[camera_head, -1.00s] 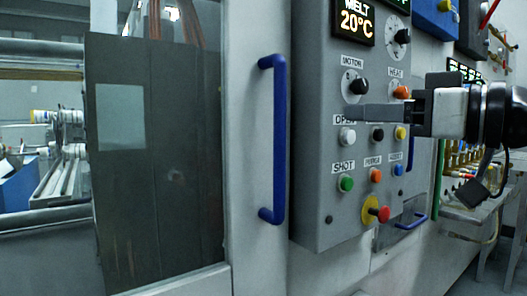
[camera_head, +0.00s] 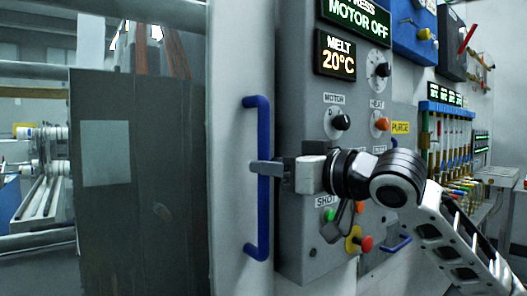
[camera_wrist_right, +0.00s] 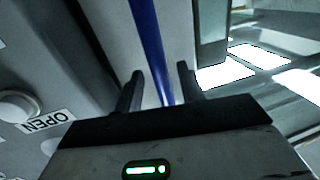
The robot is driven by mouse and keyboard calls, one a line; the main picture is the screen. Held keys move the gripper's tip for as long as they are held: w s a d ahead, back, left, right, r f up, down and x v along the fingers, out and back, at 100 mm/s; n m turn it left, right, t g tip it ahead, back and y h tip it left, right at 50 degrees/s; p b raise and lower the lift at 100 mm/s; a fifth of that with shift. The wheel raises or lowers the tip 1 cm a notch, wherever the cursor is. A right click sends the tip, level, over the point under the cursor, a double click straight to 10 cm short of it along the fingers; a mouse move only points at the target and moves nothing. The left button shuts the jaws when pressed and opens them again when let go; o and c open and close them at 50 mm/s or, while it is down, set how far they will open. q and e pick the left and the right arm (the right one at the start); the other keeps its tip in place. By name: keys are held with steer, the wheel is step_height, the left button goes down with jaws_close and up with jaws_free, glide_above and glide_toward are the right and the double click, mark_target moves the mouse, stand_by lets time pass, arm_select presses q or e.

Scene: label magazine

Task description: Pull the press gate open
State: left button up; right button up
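The press gate is a pale frame panel (camera_head: 228,200) with a dark window (camera_head: 150,215) to its left in the head view. Its upright blue bar handle (camera_head: 262,225) is on the frame's right side. My right gripper (camera_head: 262,168) is at the handle's middle height, pointing left. In the right wrist view the gripper (camera_wrist_right: 160,88) has its two dark fingers apart, with the blue handle (camera_wrist_right: 150,40) running between them and a gap on each side. The fingers hide a short stretch of the handle in the head view. My left gripper is not in view.
A grey control panel (camera_head: 300,120) stands just right of the handle, with knobs, buttons and a red emergency button (camera_head: 366,243). Its displays read motor off and 20°C. My right arm crosses in front of its lower buttons. Hoses and fittings (camera_head: 455,140) are farther right.

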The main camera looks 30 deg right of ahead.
steer(key=shift+x, duration=1.3)
